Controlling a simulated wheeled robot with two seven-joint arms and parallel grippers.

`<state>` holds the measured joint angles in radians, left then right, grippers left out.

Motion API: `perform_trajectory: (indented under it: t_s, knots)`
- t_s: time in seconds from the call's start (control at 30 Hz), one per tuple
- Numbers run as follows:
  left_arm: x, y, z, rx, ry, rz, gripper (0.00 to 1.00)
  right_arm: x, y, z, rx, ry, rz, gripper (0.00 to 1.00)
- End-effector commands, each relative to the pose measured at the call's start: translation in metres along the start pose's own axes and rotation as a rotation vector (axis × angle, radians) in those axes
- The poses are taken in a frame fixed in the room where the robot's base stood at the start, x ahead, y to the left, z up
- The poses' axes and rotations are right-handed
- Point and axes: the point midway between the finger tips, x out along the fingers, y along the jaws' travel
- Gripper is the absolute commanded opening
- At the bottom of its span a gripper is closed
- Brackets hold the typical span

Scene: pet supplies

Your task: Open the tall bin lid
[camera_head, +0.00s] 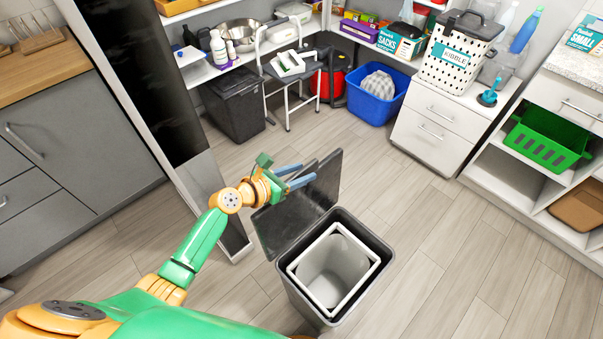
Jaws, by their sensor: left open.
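The tall bin (306,306) is dark grey and stands on the floor at the lower middle, with a pale square inner bucket (292,268) inside. Its dark lid (320,188) stands raised at the bin's far left edge, and the bin's mouth is uncovered. My left gripper (306,175) is open, with its blue-grey fingers over the upper part of the lid. Whether the fingers touch the lid cannot be told. The gripper and wrist hide part of the lid. My right gripper is not in view.
A grey pillar (205,190) stands left of the bin, close to my left arm. A shorter dark bin (236,108), a step stool (290,75) and a blue tub (374,98) are at the back. White drawers (432,128) stand at the right. Floor right of the bin is clear.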

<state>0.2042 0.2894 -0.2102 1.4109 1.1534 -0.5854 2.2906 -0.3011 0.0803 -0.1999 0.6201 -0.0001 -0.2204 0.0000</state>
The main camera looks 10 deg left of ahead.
Motion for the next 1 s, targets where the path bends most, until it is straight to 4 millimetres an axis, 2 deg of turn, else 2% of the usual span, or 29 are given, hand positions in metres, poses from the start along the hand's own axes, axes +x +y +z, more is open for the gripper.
perform_trajectory:
  t_s: [0.23, 0.4, 0.43, 1.0]
  knots:
    - [0.0024, 0.0000, 0.0002, 0.000, 0.001, 0.000, 0.47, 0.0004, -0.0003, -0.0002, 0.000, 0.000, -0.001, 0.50]
    - [0.0022, 0.0000, 0.0002, 0.000, 0.001, 0.000, 0.02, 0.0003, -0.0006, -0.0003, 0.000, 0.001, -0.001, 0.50]
    - [0.0022, 0.0000, 0.0002, 0.000, 0.001, 0.000, 0.00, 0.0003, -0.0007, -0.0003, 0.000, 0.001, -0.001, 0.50]
    - [0.0022, -0.0001, 0.0001, 0.001, 0.001, 0.000, 0.00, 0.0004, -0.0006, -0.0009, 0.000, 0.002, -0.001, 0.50]
